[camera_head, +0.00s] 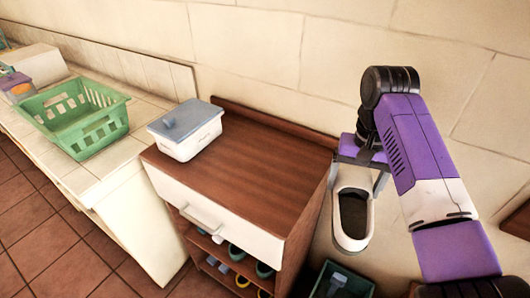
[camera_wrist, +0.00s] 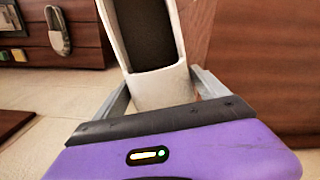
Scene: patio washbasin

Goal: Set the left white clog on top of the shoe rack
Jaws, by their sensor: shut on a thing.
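My gripper (camera_head: 357,186) is shut on a white clog (camera_head: 341,230) with a dark inside, which hangs steeply tilted, toe end down, just right of the shoe rack. In the wrist view the clog (camera_wrist: 178,86) sits between the two fingers of my gripper (camera_wrist: 160,92). The shoe rack (camera_head: 262,160) has a brown wooden top, a white drawer front and open shelves with several shoes below. A second white clog (camera_wrist: 58,32) shows at the upper left of the wrist view, against dark wood.
A white box with a grey-blue lid (camera_head: 186,130) stands on the rack's back left corner; the rest of the top is clear. A raised lip (camera_head: 270,126) runs along its back. A green basket (camera_head: 82,116) sits on the tiled counter; a dark green crate (camera_head: 316,291) is below right.

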